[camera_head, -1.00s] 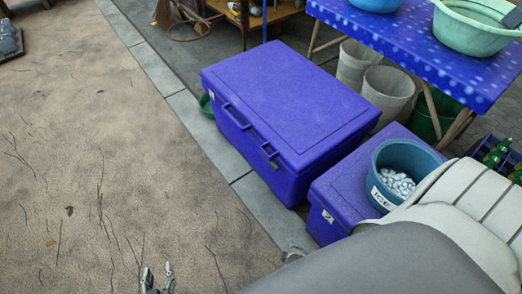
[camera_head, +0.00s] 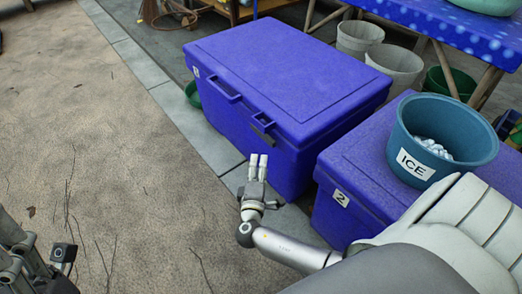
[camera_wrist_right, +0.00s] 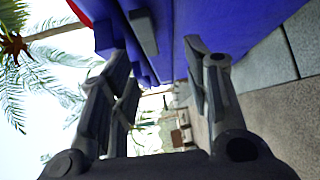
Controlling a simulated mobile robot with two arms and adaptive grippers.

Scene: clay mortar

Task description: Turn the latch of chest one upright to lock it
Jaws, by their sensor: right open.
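Chest one (camera_head: 290,75) is the large blue lidded chest, its lid shut, with a small white label at its left corner. Its grey latch (camera_head: 263,127) is on the front near the right end and looks tilted rather than upright. My right gripper (camera_head: 259,162) is in front of the chest, just below the latch, its fingers pointing toward it. In the right wrist view the fingers (camera_wrist_right: 158,65) are apart with nothing between them; the latch (camera_wrist_right: 144,32) shows beyond the left finger. Part of my left gripper (camera_head: 35,262) shows at the lower left; its fingertips are unclear.
A second blue chest (camera_head: 335,205), labelled 2, stands close at the right with a teal ICE bucket (camera_head: 440,125) on it. A blue table (camera_head: 450,35) with pale bins (camera_head: 395,65) under it is behind. The sandy ground (camera_head: 110,160) at the left is open.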

